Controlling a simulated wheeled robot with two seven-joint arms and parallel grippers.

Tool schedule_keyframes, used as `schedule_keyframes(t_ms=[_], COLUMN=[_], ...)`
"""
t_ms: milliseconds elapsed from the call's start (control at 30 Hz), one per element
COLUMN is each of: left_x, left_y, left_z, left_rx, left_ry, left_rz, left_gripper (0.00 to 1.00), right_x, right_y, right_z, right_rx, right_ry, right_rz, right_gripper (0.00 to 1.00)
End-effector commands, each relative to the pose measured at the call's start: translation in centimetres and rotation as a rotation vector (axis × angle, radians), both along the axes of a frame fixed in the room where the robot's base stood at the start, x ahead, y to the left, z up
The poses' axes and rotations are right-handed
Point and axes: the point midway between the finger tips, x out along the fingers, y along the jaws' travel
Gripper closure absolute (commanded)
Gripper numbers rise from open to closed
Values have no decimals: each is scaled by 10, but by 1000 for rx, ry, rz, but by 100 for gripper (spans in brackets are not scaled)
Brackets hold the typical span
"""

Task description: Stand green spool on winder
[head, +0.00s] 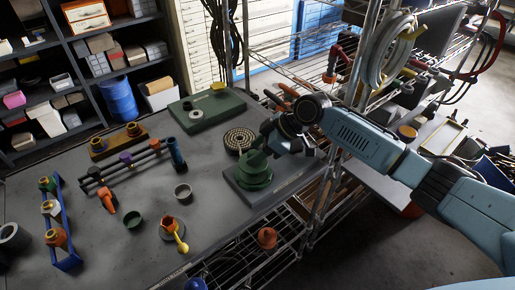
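The green spool (253,178) stands upright, or nearly so, on a flat grey base (288,184) at the right edge of the table. This base looks like the winder; any post in it is hidden by the spool. My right gripper (263,150) comes in from the right and is right at the top of the green spool. Its fingers are dark and small against the spool, so I cannot tell whether they grip it or are apart from it. My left gripper is not in view.
A round perforated disc (239,140) and a green board (207,110) lie behind the spool. A blue rack (62,222) with spools, a dark bar rack (125,163) and loose cups stand left. A wire shelf (262,215) borders the table's right side.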

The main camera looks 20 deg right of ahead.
Motion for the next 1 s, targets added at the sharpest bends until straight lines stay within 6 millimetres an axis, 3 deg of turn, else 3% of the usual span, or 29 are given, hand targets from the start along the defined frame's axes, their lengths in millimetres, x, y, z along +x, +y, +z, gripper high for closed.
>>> schedule_keyframes(t_ms=[367, 1000], left_x=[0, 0], left_y=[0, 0], left_z=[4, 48], left_rx=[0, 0], left_ry=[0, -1], left_rz=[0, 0], left_gripper=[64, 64], right_x=[-1, -18], right_y=[-3, -35], right_z=[4, 47], right_rx=[-1, -1], right_ry=[1, 1], right_rz=[-1, 1], right_gripper=[46, 46])
